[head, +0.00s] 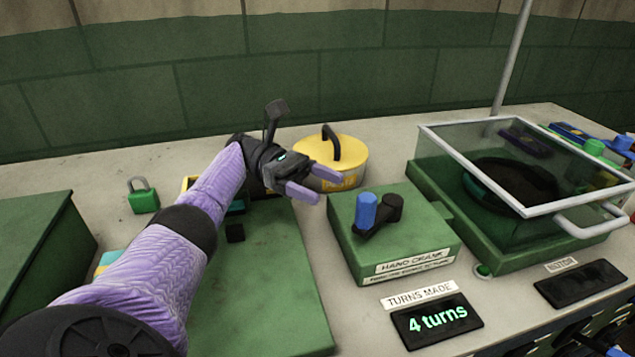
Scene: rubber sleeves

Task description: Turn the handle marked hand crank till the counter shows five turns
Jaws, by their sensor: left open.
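The hand crank is a green box (401,252) with a label on its front edge. On its top is a black crank arm (386,214) with an upright blue handle (366,209) at its left end. The counter (437,320) in front of the box reads "4 turns" under a "TURNS MADE" label. My left gripper (320,184) is open, with purple fingers, to the left of and behind the blue handle, apart from it. Nothing shows between its fingers. My right gripper is not in view.
A yellow lidded pot (345,158) stands just behind my left gripper. A clear-lidded green case (440,180) is right of the crank box, with a "MOTOR" panel (580,284) in front.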

